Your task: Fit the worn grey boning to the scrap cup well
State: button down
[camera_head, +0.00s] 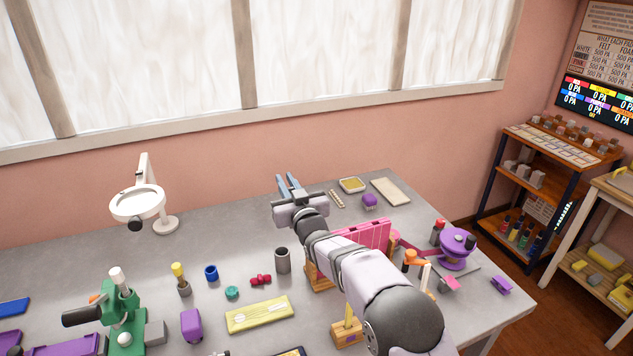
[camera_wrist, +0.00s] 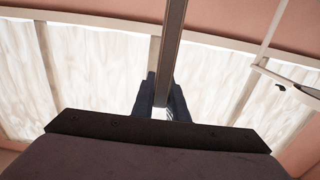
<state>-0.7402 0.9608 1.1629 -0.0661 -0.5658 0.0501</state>
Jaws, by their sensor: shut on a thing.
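My gripper (camera_head: 289,182) is raised over the back of the table, its fingers pointing away toward the window. In the wrist view my gripper (camera_wrist: 161,88) is shut on a long, narrow grey-brown strip, the worn boning (camera_wrist: 171,45), which runs up out of the picture. In the head view I cannot make out the boning apart from the fingers. A dark grey open cup (camera_head: 282,262), which looks like the scrap cup, stands upright on the table in front of the gripper, left of my arm. The inside of its well is dark. The boning is apart from it.
A magnifier lamp (camera_head: 140,203) stands at the back left. A pink panel (camera_head: 365,236) on a wooden stand is beside my arm. A yellow strip holder (camera_head: 259,314), a red piece (camera_head: 260,280) and a blue ring (camera_head: 211,272) lie near the cup.

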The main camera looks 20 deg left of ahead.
jog(key=s+a, duration=0.1)
jog(key=s+a+f, duration=0.1)
jog(key=a, duration=0.1)
jog(key=shift+d+f+b, duration=0.1)
jog(key=shift+b, duration=0.6)
notch_tip(320, 180, down, 5)
jog(key=b, duration=0.5)
jog(key=shift+f, duration=0.2)
jog(key=shift+b, duration=0.8)
dwell(0.8)
jog(key=shift+f, duration=0.2)
